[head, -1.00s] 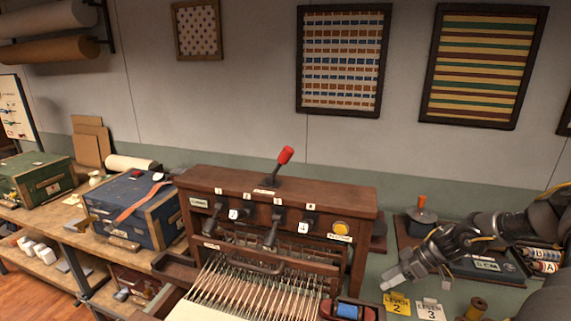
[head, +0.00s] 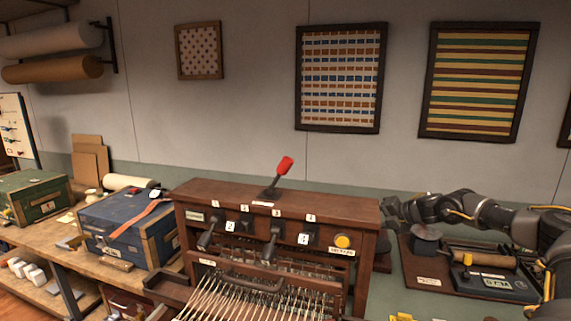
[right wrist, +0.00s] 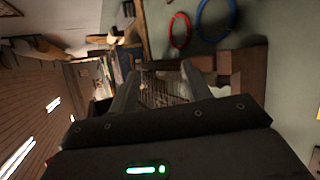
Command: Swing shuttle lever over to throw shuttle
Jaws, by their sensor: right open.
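The shuttle lever (head: 278,178) has a red grip on a dark stem and stands on top of the brown wooden loom box (head: 340,204), leaning to the right in the head view. My right gripper (head: 388,212) is beside the right end of the loom box, apart from the lever. Its open, empty fingers show in the right wrist view (right wrist: 160,88), with the loom's threads (right wrist: 160,92) between and beyond them. My left gripper is not in view.
The loom front carries numbered levers (head: 272,240) and a yellow button (head: 343,241). A blue box (head: 125,222) stands left of the loom. At right is a dark tray (head: 425,280) with a roller (head: 485,259). Red (right wrist: 180,30) and blue (right wrist: 215,15) rings show in the wrist view.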

